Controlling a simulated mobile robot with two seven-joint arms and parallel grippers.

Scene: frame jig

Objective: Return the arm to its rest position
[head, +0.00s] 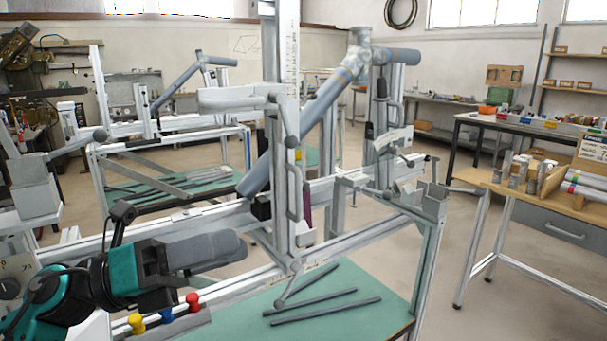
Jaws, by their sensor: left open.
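My left arm, teal and black, comes in from the lower left. Its left gripper (238,246) points right, with grey fingers in front of the jig's lower rail. I see nothing held in it, and it is open. The frame jig (285,180) is an upright aluminium structure with clamps and a ruled post. A grey frame tube (318,115) slants across it, up to a lighter joint (358,50) at the top. I cannot tell whether the fingers touch the jig or are only in front of it. My right gripper is not in view.
Yellow, red and blue knobs (193,300) stand close below the gripper. Loose dark tubes (325,311) lie on the green lower shelf (385,285). A second jig (150,130) stands behind. A wooden bench (540,200) is at the right, with open floor between.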

